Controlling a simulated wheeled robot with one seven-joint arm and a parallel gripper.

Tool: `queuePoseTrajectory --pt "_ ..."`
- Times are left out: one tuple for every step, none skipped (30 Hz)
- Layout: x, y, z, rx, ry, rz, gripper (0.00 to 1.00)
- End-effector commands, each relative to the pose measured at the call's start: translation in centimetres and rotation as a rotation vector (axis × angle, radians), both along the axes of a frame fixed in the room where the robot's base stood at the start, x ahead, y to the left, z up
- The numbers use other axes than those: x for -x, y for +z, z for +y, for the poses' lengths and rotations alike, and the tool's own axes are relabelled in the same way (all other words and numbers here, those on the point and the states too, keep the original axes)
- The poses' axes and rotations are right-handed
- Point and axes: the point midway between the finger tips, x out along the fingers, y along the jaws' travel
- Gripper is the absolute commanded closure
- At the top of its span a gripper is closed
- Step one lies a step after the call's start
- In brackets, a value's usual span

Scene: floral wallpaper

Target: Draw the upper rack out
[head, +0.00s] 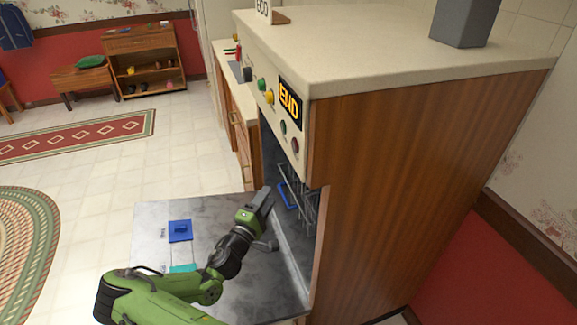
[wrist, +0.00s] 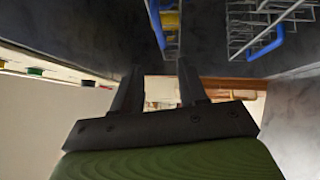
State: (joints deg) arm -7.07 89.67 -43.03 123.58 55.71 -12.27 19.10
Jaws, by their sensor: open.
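The dishwasher stands at the right in the head view, its door (head: 220,230) folded down flat. In the wrist view, which is turned sideways, a rack with blue and yellow parts (wrist: 168,22) lies nearer the control panel, so it appears to be the upper rack. A second wire rack with a blue bar (wrist: 268,42) lies nearer the door. In the head view a wire rack (head: 308,207) shows in the opening; I cannot tell which one it is. My gripper (head: 265,193) is at the opening, above the door. In the wrist view its fingers (wrist: 158,75) are apart and empty.
The control panel (head: 272,95) with buttons and an END sign overhangs the opening. A drawer cabinet (head: 240,135) stands beyond.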

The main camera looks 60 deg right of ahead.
Motion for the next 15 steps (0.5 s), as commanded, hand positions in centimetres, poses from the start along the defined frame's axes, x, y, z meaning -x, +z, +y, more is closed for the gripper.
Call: queuePoseTrajectory --pt "-0.2 -0.1 -0.1 0.010 0.014 0.016 0.58" --pt "-0.3 -0.1 -0.3 0.013 0.017 0.018 0.58" --pt "-0.3 0.0 -0.6 0.013 0.019 0.018 0.58" --pt "-0.3 0.1 -1.0 0.014 0.017 0.016 0.58" --pt "-0.2 0.2 -1.5 0.013 0.015 0.015 0.58" --pt "-0.2 0.3 -2.3 0.013 0.015 0.015 0.58" --pt "-0.1 0.4 -3.0 0.014 0.013 0.014 0.58" --pt "-0.2 0.5 -3.8 0.013 0.013 0.014 0.58" --pt "-0.2 0.6 -4.8 0.012 0.013 0.013 0.58" --pt "-0.1 0.7 -5.6 0.013 0.012 0.014 0.58" --pt "-0.2 0.8 -6.3 0.013 0.013 0.013 0.58" --pt "-0.2 0.9 -7.3 0.012 0.013 0.012 0.58" --pt "-0.1 1.1 -8.1 0.013 0.012 0.014 0.58" --pt "-0.2 1.2 -8.8 0.012 0.012 0.013 0.58" --pt "-0.2 1.3 -9.8 0.012 0.013 0.013 0.58"
